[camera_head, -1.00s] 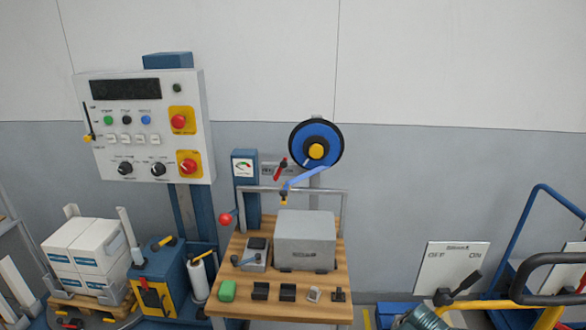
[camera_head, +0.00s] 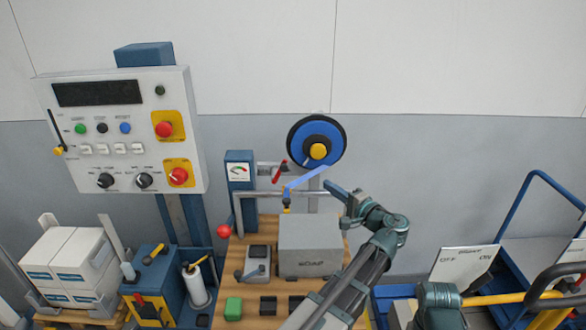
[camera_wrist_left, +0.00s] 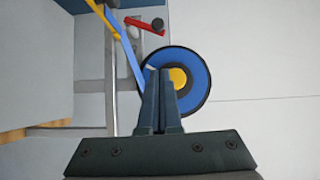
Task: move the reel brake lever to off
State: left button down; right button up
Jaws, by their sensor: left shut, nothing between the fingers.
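The red brake lever (camera_head: 280,171) sits on a small grey plate just left of the blue reel (camera_head: 331,142) with its yellow hub. In the head view it is tilted, its upper end to the right. In the left wrist view the red lever (camera_wrist_left: 143,23) shows near the top with a dark round end. My left gripper (camera_head: 330,186) is shut and empty, below the reel and to the right of the lever, apart from it. In the left wrist view its fingertips (camera_wrist_left: 158,72) overlap the reel (camera_wrist_left: 203,82). My right gripper is not in view.
A blue strap (camera_head: 305,179) runs from the reel down to a grey rail frame (camera_head: 238,213). A grey box (camera_head: 308,232) stands on the wooden table (camera_head: 265,220) below. A gauge post (camera_head: 239,180) stands left of the lever. A control panel (camera_head: 120,130) is further left.

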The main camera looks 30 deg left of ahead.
pick_arm(q)
jog(key=s+a+x, duration=0.1)
jog(key=s+x, duration=0.1)
jog(key=x, duration=1)
jog(key=shift+a, duration=0.45)
jog(key=shift+s+f, duration=0.1)
